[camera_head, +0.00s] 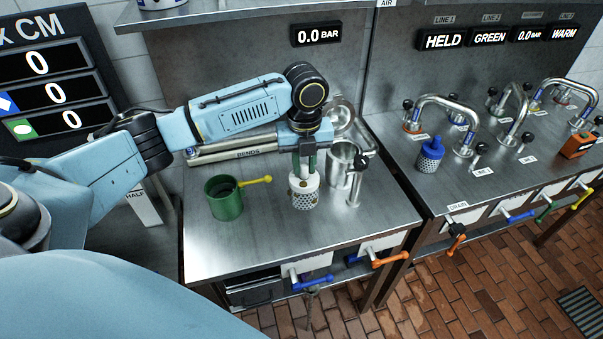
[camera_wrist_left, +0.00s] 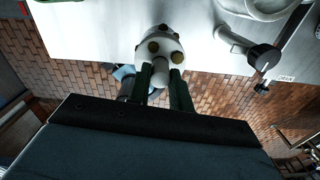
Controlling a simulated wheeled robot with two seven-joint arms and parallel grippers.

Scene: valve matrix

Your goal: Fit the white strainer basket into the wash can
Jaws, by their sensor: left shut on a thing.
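The white strainer basket (camera_head: 304,200) has a perforated lower part and brass-coloured studs. It hangs upright below my left gripper (camera_head: 306,172), which is shut on its top. In the left wrist view the basket (camera_wrist_left: 160,45) sits between the dark green fingertips of the gripper (camera_wrist_left: 162,77). I cannot tell whether its bottom touches the bench. A steel can (camera_head: 339,168), which looks like the wash can, stands just right of and behind the basket, apart from it. A round steel lid is raised behind the can. My right gripper is out of view.
A green pot (camera_head: 224,202) with a yellow handle stands left of the basket on the steel bench (camera_head: 265,240). A steel post with a dark knob (camera_head: 360,162) stands right of the can. A blue filter (camera_head: 430,155) and curved pipes stand on the right bench.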

